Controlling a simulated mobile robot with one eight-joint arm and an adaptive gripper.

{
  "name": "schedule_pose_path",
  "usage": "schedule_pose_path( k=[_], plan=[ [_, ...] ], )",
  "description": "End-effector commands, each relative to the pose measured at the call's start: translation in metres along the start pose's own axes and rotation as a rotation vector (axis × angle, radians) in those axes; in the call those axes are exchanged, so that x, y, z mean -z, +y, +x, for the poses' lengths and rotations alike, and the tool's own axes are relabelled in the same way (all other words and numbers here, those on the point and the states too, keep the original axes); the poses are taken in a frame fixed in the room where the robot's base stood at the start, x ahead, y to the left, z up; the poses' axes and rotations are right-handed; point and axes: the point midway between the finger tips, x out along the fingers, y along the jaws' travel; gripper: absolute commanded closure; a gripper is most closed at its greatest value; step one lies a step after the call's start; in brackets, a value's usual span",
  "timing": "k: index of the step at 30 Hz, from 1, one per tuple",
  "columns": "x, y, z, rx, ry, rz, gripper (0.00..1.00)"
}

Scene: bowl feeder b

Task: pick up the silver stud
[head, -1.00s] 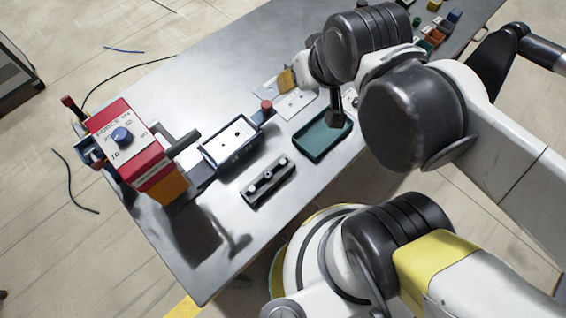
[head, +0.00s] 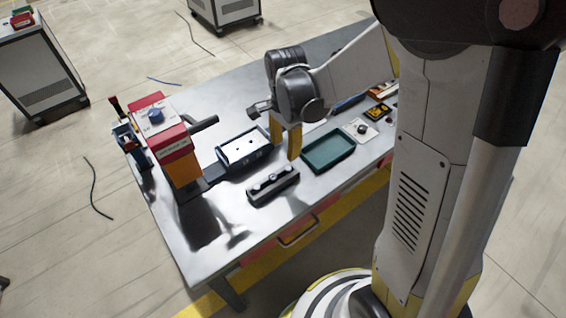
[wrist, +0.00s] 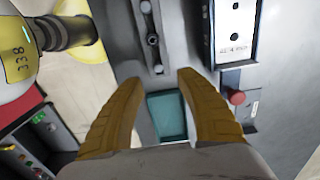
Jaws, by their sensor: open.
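No thing is clearly identifiable as the silver stud. Small round pieces show on a dark slotted block (head: 262,195), which lies near the table's front edge; one small round piece (wrist: 153,40) shows on it in the wrist view. My gripper (head: 285,152) has yellow-brown fingers and hangs, apart and empty, between a white dark-framed tray (head: 232,153) and a teal tray (head: 328,152). In the wrist view my gripper (wrist: 158,78) is open, with the slotted block ahead of its fingertips and the teal tray (wrist: 168,115) showing between its fingers.
A red and white machine (head: 172,142) with a blue knob and a side handle stands on the left of the table. A red button (wrist: 237,97) sits beside the white tray. A small white panel (head: 361,130) lies right of the teal tray. Bare tabletop (head: 205,265) lies at the front left.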

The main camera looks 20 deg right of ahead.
Motion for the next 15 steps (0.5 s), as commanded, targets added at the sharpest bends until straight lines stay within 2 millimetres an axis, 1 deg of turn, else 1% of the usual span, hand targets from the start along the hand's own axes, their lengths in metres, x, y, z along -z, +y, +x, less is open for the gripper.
schedule_pose_path(
  k=[1,6,13,15],
  plan=[
    [0.0,0.0,0.011,-0.001,0.0,0.001,0.57],
    [0.001,0.0,0.039,0.001,0.0,0.0,0.57],
    [0.002,0.002,0.054,0.001,0.0,0.0,0.57],
    [0.003,0.003,0.062,0.001,0.0,0.0,0.57]
  ],
)
